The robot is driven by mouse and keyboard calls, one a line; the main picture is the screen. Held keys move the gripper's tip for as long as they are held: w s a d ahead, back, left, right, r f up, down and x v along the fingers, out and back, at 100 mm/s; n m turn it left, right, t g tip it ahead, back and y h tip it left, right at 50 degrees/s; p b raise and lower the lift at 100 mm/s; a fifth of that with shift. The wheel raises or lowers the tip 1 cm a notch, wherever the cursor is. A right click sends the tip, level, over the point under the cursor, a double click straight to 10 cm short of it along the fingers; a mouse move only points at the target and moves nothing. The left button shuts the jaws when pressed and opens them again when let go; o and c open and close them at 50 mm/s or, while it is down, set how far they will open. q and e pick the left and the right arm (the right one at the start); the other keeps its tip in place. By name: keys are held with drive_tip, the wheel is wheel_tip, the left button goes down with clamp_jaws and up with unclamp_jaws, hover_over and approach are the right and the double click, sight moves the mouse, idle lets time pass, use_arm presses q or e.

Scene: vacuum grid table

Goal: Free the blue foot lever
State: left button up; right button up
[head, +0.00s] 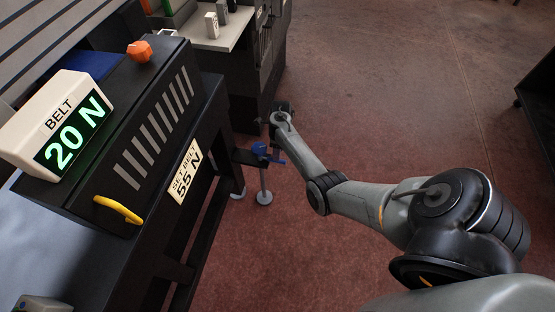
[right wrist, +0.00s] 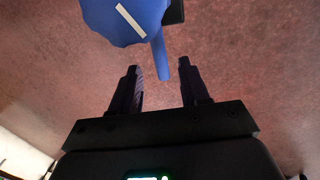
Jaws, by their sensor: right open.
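The blue foot lever (head: 262,149) sits low beside the black machine frame, above the red floor. In the right wrist view it shows as a blue rounded part (right wrist: 118,22) with a white stripe and a narrow blue bar (right wrist: 160,58) pointing toward my gripper. My right gripper (right wrist: 158,70) is open and empty, its two dark fingers on either side of the bar's end. Whether the bar lies between the fingers or beyond them, I cannot tell. In the head view my right arm reaches to the lever's side; its fingers are not clear there. My left gripper is out of view.
The black machine (head: 152,95) carries a display reading BELT 20 N (head: 68,135), a card reading SET BELT 55 N (head: 186,172), an orange knob (head: 139,51) and a yellow handle (head: 118,209). A dark cabinet (head: 250,82) stands behind.

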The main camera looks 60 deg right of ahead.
drive_tip(key=shift+a+f+b, duration=0.2)
drive_tip(key=shift+f+b, duration=0.2)
drive_tip(key=shift+f, duration=0.55)
drive_tip(key=shift+a+f+b, duration=0.2)
drive_tip(key=shift+f+b, duration=0.15)
drive_tip(key=shift+f, duration=0.55)
clamp_jaws()
